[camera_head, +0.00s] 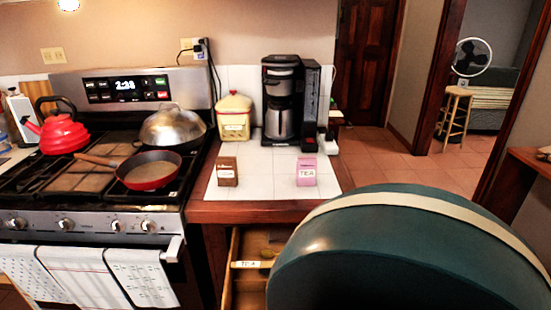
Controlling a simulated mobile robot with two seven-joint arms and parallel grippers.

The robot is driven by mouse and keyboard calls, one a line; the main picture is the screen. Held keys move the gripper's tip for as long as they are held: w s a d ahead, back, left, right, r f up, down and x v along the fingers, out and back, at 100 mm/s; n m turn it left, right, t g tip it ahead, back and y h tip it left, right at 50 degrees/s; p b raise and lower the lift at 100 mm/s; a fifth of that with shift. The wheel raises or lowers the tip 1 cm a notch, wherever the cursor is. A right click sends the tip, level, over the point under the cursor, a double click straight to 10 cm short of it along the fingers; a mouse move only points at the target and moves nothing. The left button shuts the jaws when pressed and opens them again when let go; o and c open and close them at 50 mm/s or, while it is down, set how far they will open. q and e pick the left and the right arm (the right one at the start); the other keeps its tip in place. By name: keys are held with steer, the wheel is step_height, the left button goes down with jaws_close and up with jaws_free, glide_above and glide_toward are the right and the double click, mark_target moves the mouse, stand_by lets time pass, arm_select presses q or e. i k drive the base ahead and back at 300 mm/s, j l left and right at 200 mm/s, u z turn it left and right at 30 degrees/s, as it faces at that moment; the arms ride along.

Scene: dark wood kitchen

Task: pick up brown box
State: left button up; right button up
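The brown box (227,172) is small and upright, with a pale label on its front. It stands on the white-tiled counter (262,186), near the front left edge, close to the stove. A pink box (306,172) marked TEA stands to its right on the same counter, with bare tile between them. Neither of my grippers is in view, and nothing touches the brown box.
A coffee maker (286,100) and a yellow canister (234,118) stand behind. The stove (95,215) at left holds a red pan (150,171) and kettle (63,134). Below the counter a drawer (250,265) is open. A large dark teal shape fills the lower right.

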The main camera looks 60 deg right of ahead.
mark_target(226, 166)
steer(key=i+z, duration=0.1)
steer(key=z, duration=0.3)
steer(key=i+j+z, duration=0.1)
steer(key=z, duration=0.35)
steer(key=j+z, duration=0.15)
steer(key=z, duration=0.25)
steer(key=i+j+z, duration=0.1)
steer(key=z, duration=0.3)
